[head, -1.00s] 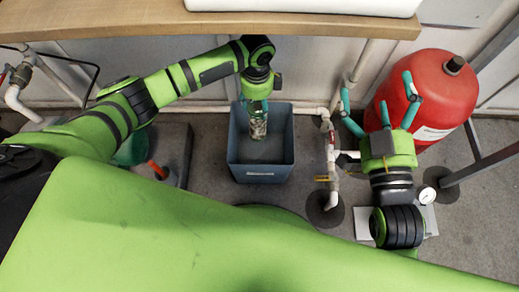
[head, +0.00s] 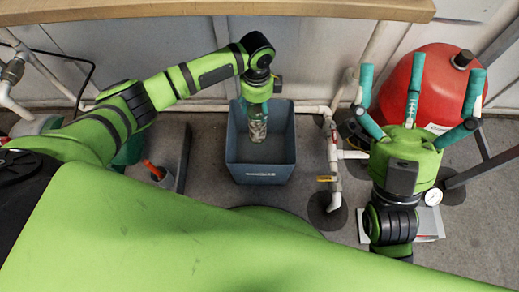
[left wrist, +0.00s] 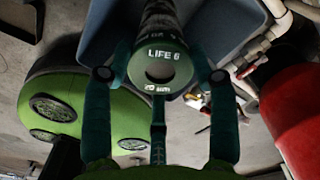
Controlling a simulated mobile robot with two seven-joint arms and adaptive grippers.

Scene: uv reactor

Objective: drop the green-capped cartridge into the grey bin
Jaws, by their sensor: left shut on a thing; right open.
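The cartridge (head: 257,130) hangs upright from my left gripper (head: 257,104), which is shut on its upper end. In the left wrist view the cartridge's dark green cap (left wrist: 142,75), lettered "LIFE 6", lies between the fingers of my left gripper (left wrist: 160,82). The grey-blue bin (head: 260,174) stands on the floor, and the cartridge is over its opening. I cannot tell how far its lower end is below the rim. The bin's wall also shows behind the cartridge in the left wrist view (left wrist: 225,30). My right gripper (head: 417,90) is open and empty, in front of the red tank.
A red tank (head: 410,82) stands at the right behind my right gripper. White pipes with a valve (head: 333,165) stand just right of the bin. A wooden bench top (head: 200,8) runs along the back. A pressure gauge (head: 433,197) is at the lower right.

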